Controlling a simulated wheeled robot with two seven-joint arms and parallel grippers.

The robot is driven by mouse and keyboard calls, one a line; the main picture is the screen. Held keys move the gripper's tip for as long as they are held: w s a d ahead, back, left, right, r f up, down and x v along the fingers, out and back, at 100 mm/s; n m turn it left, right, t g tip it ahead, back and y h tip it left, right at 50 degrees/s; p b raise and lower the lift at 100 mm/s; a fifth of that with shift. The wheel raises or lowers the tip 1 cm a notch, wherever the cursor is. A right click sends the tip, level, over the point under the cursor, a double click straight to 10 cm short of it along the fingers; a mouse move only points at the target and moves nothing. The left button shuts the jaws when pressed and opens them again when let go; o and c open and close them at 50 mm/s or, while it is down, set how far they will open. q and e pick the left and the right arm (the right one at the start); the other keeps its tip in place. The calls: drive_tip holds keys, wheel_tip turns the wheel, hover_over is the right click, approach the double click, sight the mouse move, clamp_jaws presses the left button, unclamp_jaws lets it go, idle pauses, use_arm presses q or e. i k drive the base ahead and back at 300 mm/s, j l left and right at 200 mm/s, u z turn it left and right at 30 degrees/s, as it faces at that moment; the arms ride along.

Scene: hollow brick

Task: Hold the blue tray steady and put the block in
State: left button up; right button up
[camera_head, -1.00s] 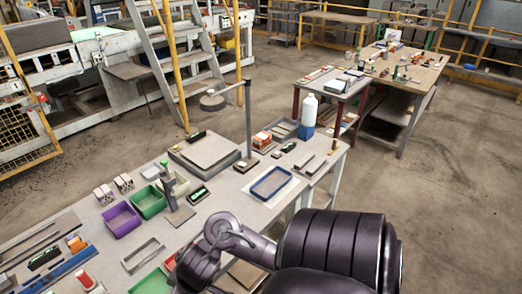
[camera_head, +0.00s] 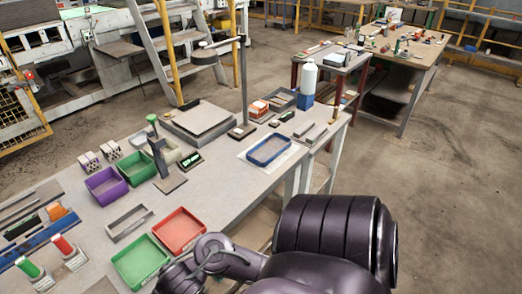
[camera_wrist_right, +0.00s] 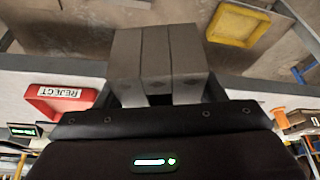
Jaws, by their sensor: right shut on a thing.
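The blue tray (camera_head: 270,150) lies on a white sheet near the right end of the long table in the head view. It looks empty. My right gripper (camera_wrist_right: 160,98) is shut on a grey block (camera_wrist_right: 156,52) in the right wrist view. The block shows ridged, side-by-side faces and juts out beyond the fingers. In the head view only my dark right arm shows at the bottom, with its gripper and the block out of sight. No gripper touches the blue tray in view. My left gripper is not in view.
Red (camera_head: 179,231), green (camera_head: 141,262) and purple (camera_head: 106,185) trays stand on the table left of the blue tray. A white bottle (camera_head: 309,78) and an upright pole (camera_head: 244,85) stand behind it. The wrist view shows a red REJECT tray (camera_wrist_right: 50,111) and a yellow tray (camera_wrist_right: 237,25).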

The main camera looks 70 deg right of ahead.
sight(270, 151)
drive_tip(key=k+l, duration=0.1)
drive_tip(key=l, duration=0.3)
drive_tip(key=k+l, duration=0.1)
drive_tip(key=l, duration=0.3)
drive_tip(key=k+l, duration=0.1)
drive_tip(key=l, duration=0.3)
drive_tip(key=k+l, duration=0.1)
drive_tip(key=l, duration=0.3)
drive_tip(key=k+l, duration=0.1)
drive_tip(key=l, duration=0.3)
